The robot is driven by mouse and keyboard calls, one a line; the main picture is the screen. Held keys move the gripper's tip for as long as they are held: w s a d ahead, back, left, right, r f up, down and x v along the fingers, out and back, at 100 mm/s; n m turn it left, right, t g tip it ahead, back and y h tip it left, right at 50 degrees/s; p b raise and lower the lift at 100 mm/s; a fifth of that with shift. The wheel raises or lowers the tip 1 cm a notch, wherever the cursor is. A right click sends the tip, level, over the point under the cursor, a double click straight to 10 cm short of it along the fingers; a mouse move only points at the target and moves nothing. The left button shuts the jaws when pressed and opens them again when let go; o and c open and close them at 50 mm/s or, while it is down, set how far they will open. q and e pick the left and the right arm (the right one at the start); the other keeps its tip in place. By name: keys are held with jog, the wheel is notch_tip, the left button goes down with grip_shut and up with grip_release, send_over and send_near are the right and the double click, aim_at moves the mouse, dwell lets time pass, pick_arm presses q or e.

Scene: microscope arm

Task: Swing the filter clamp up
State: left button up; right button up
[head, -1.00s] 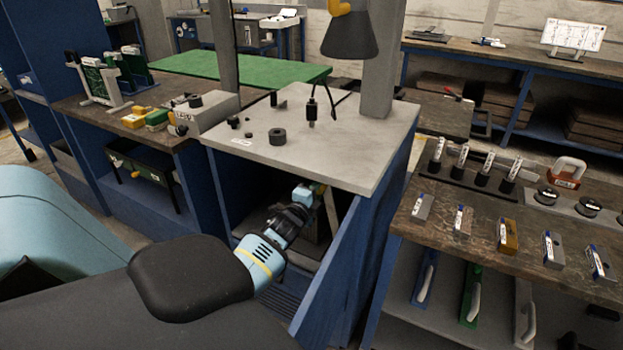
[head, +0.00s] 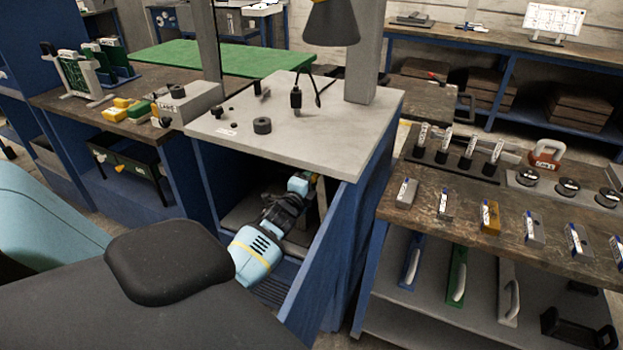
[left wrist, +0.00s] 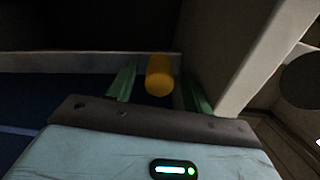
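A yellow-orange cylindrical knob (left wrist: 159,75) shows in the left wrist view, and I take it for the handle of the filter clamp. It stands between the two green fingers of my left gripper (left wrist: 157,88), with a gap visible on each side, so the gripper is open around or just behind it. I cannot tell how deep it sits between them. In the head view my left gripper (head: 308,182) reaches into the open bay under the grey-topped bench (head: 340,139). The rest of the clamp is hidden in shadow. My right gripper is out of view.
The bench top overhangs the arm, and a blue side panel (head: 345,245) stands right of it. A pale upright bar (left wrist: 262,65) is close right of the fingers. Small black parts, including a ring (head: 262,126), lie on top. A tool-laden workbench (head: 465,215) stands right.

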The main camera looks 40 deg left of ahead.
pick_arm(q)
jog(key=shift+s, duration=0.1)
jog(key=v, duration=0.7)
jog(key=shift+s+p, duration=0.3)
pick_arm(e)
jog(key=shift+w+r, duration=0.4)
pick_arm(q)
jog(key=shift+d+f, duration=0.1)
jog(key=shift+d, duration=0.1)
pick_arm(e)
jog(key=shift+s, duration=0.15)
